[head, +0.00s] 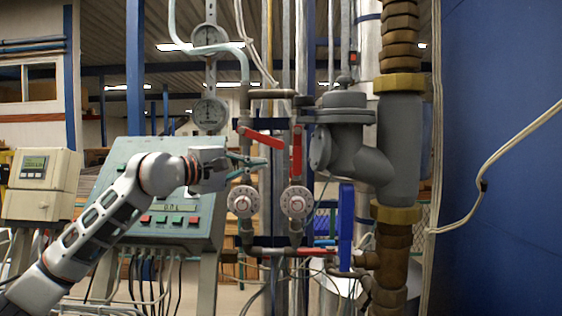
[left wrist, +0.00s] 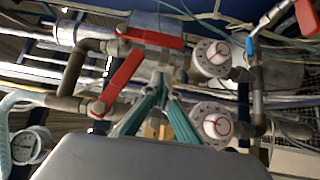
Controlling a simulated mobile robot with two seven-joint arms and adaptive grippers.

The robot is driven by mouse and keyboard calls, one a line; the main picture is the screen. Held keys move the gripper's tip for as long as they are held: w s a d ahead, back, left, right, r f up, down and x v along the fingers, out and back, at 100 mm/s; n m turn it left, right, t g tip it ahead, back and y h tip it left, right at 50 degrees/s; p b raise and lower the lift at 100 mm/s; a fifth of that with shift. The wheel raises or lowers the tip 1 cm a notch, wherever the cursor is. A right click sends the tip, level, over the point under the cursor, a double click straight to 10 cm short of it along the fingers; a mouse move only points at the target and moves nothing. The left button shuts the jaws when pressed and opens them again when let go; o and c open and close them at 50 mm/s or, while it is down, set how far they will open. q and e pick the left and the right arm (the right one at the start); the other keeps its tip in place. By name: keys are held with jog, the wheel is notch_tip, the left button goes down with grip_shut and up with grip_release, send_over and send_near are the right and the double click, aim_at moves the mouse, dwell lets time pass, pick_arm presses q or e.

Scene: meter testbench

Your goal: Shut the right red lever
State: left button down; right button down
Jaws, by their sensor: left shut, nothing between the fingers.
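The right red lever (head: 297,150) stands upright along the right pipe, above the right white dial (head: 297,202). In the left wrist view this lever (left wrist: 152,37) lies across the upper part of the picture. The left red lever (head: 263,138) slants down to the right from the left pipe; it also shows in the left wrist view (left wrist: 120,80). My left gripper (head: 264,163) is shut and empty, pointing right, just below the left lever and left of the right lever. Its green fingertips (left wrist: 162,80) meet, with no clear contact on either lever. My right gripper is not in view.
A blue lever (head: 346,225) hangs at lower right, near another red handle (head: 312,252). A grey valve body (head: 345,140) stands right of the right lever. The left dial (head: 243,201) is below my gripper. A control console (head: 165,225) stands behind my left arm.

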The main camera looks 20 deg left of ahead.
aim_at(297, 151)
pick_arm(q)
jog(key=w+d+p, duration=0.1)
jog(key=w+d, duration=0.2)
jog(key=d, duration=0.2)
jog(key=shift+w+d, duration=0.2)
jog(key=shift+w, duration=0.15)
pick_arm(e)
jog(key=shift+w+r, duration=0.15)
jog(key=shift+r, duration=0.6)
pick_arm(q)
jog(key=shift+f, duration=0.15)
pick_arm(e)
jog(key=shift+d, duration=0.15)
pick_arm(q)
jog(key=shift+w+d+n+b, duration=0.1)
jog(key=shift+d+n+b, duration=0.05)
jog(key=shift+n+b, duration=0.2)
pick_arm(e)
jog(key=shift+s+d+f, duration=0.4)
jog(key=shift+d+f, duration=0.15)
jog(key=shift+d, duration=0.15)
